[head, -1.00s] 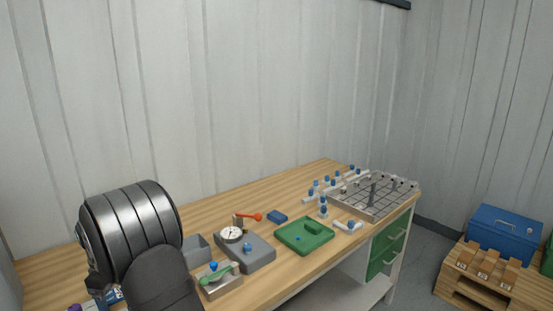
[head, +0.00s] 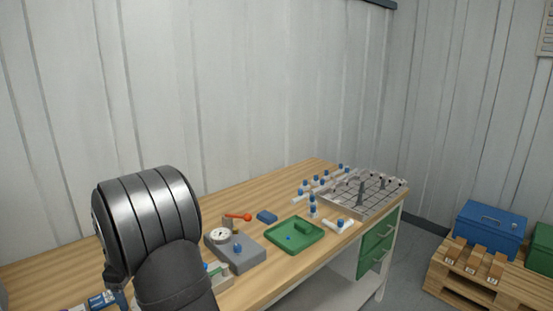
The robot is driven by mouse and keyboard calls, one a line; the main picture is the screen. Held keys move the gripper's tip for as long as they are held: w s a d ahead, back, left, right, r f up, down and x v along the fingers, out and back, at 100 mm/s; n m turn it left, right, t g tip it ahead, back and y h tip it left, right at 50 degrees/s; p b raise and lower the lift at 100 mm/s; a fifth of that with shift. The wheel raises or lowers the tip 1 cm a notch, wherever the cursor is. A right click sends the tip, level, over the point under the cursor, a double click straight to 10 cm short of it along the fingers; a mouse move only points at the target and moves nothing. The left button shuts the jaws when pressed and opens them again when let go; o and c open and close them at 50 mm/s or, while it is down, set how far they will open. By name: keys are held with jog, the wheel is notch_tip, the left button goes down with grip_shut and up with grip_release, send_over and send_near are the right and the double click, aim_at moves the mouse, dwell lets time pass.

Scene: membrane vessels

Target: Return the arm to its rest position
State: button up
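My arm shows at the lower left of the head view as a dark grey, ribbed link over the bench's left part. My gripper is not clearly visible; the arm link hides that area. On the wooden bench (head: 190,222) stand a grey block with a round gauge (head: 221,235) and a red-orange lever (head: 238,216). White and blue vessels (head: 312,207) stand beyond the tray, beside a metal grid rack (head: 362,192).
A small blue block (head: 267,217) lies between gauge block and wall. Green drawers (head: 376,247) sit under the bench's right end. A blue box (head: 490,229) and several brown blocks stand on a wooden pallet (head: 455,280) on the floor at right. Bare bench top runs along the wall.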

jog(key=w+d+r, duration=0.7)
jog(key=d+r, duration=0.4)
jog(key=a+f, duration=0.3)
jog(key=f, duration=0.1)
jog(key=shift+a+f, duration=0.3)
jog(key=shift+f, duration=0.1)
jog(key=shift+s, duration=0.1)
jog(key=o, duration=0.5)
jog(key=s+a+r+m+t+y, duration=0.2)
jog(key=s+r+m+t+y, duration=0.1)
jog(key=s+r+m, duration=0.5)
jog(key=shift+m, duration=0.5)
jog(key=x, duration=1.2)
jog(key=shift+w+d+f, duration=0.1)
jog(key=shift+w, duration=0.3)
